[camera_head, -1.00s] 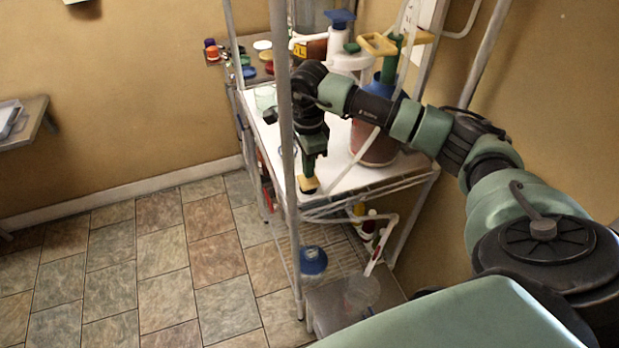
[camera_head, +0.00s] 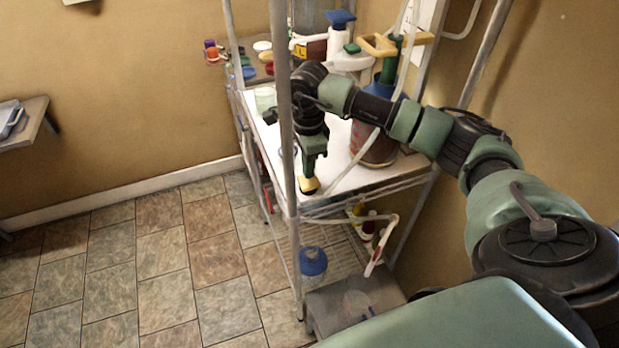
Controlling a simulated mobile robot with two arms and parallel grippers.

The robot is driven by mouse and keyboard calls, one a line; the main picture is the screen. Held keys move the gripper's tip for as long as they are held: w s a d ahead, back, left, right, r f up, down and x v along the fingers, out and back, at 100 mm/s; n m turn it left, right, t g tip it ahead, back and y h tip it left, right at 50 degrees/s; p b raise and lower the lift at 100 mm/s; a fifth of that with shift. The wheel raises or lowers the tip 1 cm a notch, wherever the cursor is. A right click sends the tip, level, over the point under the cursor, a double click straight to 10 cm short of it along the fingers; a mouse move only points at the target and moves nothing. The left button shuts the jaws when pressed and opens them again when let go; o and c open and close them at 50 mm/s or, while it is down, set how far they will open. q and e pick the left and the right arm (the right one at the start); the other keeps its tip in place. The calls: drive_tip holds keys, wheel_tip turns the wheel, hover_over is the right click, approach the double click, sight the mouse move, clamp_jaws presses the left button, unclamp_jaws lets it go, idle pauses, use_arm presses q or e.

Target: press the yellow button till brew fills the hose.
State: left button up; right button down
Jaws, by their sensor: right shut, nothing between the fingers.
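My right gripper (camera_head: 308,184) is shut and points down at the front edge of the white shelf top (camera_head: 345,175). A yellow-tan piece shows at its tip; I cannot tell whether it is the fingertips or a button. No separate yellow button is clear. A pale hose (camera_head: 361,152) runs down past the reddish-brown bucket (camera_head: 372,150), which is partly behind my right arm. No brew is distinguishable in the hose. My left gripper is not in view.
Metal rack posts (camera_head: 284,120) stand close to my right gripper. A yellow handle (camera_head: 379,45), white jug (camera_head: 346,62) and small coloured caps (camera_head: 248,72) are at the back. The tiled floor (camera_head: 160,265) at left is clear.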

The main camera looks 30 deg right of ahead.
drive_tip(key=shift+f, duration=0.1)
idle(0.6)
drive_tip(key=shift+f+b, duration=1.35)
drive_tip(key=shift+f, duration=0.15)
drive_tip(key=shift+r+p, duration=0.9)
drive_tip(key=shift+r, duration=0.65)
drive_tip(key=shift+f, duration=0.15)
